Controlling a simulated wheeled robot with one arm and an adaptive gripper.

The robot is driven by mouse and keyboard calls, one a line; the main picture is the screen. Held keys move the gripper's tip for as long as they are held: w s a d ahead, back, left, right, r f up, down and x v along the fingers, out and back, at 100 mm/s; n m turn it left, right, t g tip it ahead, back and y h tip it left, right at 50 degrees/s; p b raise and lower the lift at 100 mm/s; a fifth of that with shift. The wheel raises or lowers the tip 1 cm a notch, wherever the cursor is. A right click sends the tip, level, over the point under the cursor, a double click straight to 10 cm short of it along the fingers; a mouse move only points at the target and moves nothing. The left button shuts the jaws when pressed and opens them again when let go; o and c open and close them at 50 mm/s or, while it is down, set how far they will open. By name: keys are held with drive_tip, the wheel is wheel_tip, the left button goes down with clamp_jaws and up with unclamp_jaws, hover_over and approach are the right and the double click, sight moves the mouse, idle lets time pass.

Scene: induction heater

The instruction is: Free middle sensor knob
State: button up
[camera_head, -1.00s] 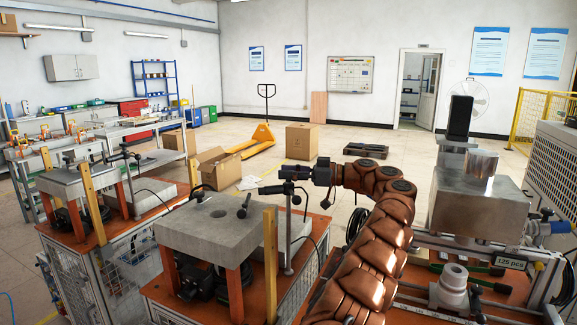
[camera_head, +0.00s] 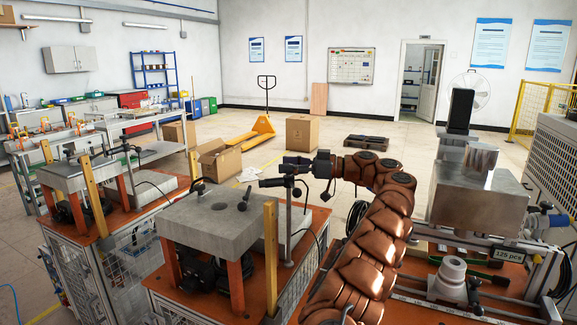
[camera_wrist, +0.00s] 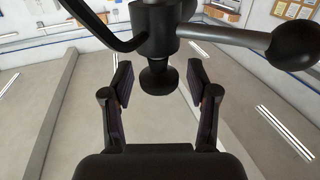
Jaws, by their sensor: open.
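The middle sensor stand (camera_head: 290,215) is a thin upright post beside the middle table, with a dark sensor arm (camera_head: 272,182) near its top. My gripper (camera_head: 297,160) is at the top of this post, reaching in from the right. In the wrist view my gripper (camera_wrist: 160,82) is open. A black round knob (camera_wrist: 158,78) on a dark joint sits between its fingertips, with a gap on both sides. A dark rod ends in a ball (camera_wrist: 292,45) at the right, and a black cable (camera_wrist: 90,30) curves at the left. The head view is too small to show the knob.
The grey block table (camera_head: 215,222) stands left of the post, with an upright wooden bar (camera_head: 270,245) near its corner. A similar station (camera_head: 75,173) stands further left. A metal block (camera_head: 480,195) and white fitting (camera_head: 451,275) are at the right.

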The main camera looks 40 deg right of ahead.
wheel_tip(320, 180, up, 9)
drive_tip(key=shift+d+r, duration=0.1)
drive_tip(key=shift+r, duration=0.35)
idle(0.6)
drive_tip(key=shift+a, duration=0.2)
